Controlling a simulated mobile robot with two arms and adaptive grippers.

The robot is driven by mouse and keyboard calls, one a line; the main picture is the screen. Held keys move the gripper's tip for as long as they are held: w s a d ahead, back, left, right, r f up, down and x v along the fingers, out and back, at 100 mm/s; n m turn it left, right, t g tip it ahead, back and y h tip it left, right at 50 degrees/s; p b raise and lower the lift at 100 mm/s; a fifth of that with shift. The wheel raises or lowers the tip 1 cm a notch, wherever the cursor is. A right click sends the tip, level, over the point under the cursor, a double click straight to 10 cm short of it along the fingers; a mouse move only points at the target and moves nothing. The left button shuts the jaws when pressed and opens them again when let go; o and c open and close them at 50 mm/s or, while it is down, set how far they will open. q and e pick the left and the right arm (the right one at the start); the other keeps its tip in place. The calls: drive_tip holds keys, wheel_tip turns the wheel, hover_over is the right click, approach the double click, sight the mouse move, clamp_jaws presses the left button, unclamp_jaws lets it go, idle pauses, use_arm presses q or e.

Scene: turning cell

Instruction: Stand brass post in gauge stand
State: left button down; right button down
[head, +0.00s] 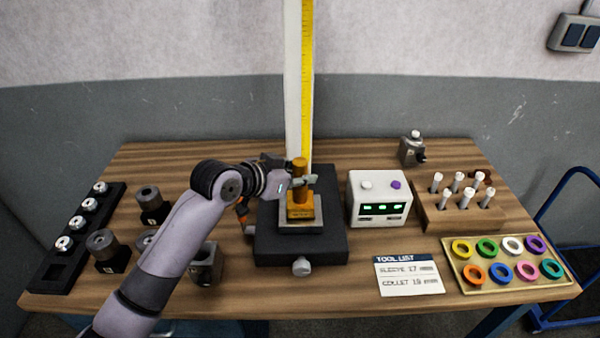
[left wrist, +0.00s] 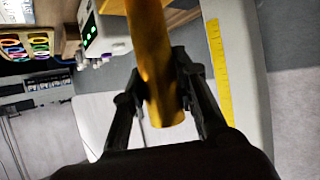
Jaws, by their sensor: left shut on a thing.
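The brass post (head: 300,170) is upright over the dark gauge stand (head: 333,235), in line with a square brass-coloured block (head: 294,212) on the stand's light plate. I cannot tell whether its lower end is inside the block or just above it. My left gripper (head: 304,181) is shut on the post, coming in from the left. In the left wrist view the post (left wrist: 150,50) runs between the two dark fingers (left wrist: 162,92), with one end showing past them. My right gripper is in neither view.
A tall yellow scale (head: 307,80) rises behind the stand. A white box (head: 380,198) with green lights stands close to the right. A wooden rack (head: 460,214) and a tray of coloured rings (head: 462,282) are further right. Dark holders (head: 108,252) crowd the left.

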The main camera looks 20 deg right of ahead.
use_arm(q)
drive_tip(key=shift+f+b, duration=0.4)
drive_tip(key=shift+f, duration=0.25)
idle(0.6)
drive_tip(key=shift+f, duration=0.25)
idle(0.3)
drive_tip(key=c, duration=1.7)
unclamp_jaws()
drive_tip(key=o, duration=0.5)
drive_tip(key=shift+s+f, duration=0.1)
drive_tip(key=shift+c, duration=0.2)
drive_tip(key=shift+o, duration=0.2)
drive_tip(key=shift+f, duration=0.15)
